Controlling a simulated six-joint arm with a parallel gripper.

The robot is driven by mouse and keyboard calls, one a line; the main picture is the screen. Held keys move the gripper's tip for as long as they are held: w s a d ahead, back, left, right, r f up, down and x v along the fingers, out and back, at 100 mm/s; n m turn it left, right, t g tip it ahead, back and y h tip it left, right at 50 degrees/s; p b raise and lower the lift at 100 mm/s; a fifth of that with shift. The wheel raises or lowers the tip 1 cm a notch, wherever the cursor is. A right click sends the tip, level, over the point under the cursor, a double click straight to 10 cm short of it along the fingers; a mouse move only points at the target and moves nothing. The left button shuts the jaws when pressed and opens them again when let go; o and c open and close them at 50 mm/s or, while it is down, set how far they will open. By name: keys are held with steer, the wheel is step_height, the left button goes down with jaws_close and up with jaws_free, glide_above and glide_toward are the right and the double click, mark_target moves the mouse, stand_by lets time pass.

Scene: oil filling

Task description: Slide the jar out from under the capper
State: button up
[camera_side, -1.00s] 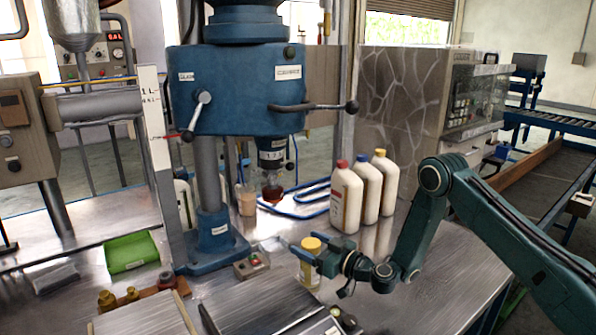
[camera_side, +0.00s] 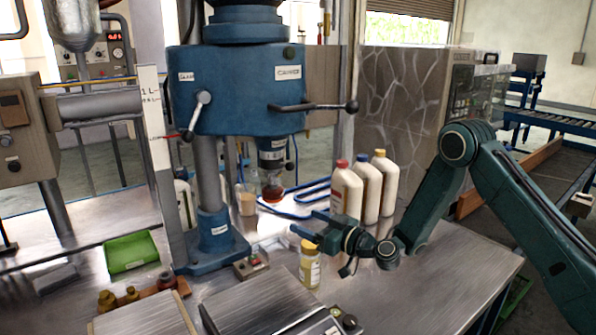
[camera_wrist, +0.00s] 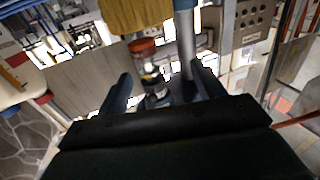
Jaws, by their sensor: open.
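The jar (camera_side: 310,268), pale with a yellow lid, stands upright on the steel bench in the side view, to the front right of the capper (camera_side: 235,90) and not under its head. My gripper (camera_side: 305,222) is open and empty, just above and behind the lid. In the wrist view the open fingers (camera_wrist: 160,77) have nothing between them that I can see as held. A large yellow surface at the top edge there looks like the jar's lid (camera_wrist: 140,15). The capper's chuck (camera_side: 272,158) has a reddish-brown piece at its bottom, which also shows in the wrist view (camera_wrist: 142,46).
A small button box (camera_side: 251,267) sits left of the jar. A green tray (camera_side: 131,251) and small brown bottles (camera_side: 120,298) are at left. The bench right of the jar is clear.

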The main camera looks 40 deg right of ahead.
step_height(320, 180, up, 13)
steer(key=shift+r, duration=0.2)
stand_by(0.6)
stand_by(0.4)
steer(key=s+a+r+n+g, duration=0.1)
steer(key=s+r+g, duration=0.2)
steer(key=s, duration=0.5)
steer(key=s+a+r+g, duration=0.1)
steer(key=s+r+g, duration=0.15)
steer(key=s, duration=0.45)
steer(key=s+d+f+m+g+h, duration=0.1)
steer(key=s+d+g, duration=0.1)
steer(key=s, duration=0.7)
steer(key=s+d+f+m+g+h, duration=0.1)
steer(key=s+d+g+h, duration=0.1)
steer(key=s, duration=0.6)
steer(key=s+d+f+m+g+h, duration=0.1)
steer(key=s+d+m+g, duration=0.1)
steer(key=s, duration=0.7)
steer(key=shift+s+d+f+h, duration=0.3)
steer(key=shift+s+d, duration=0.05)
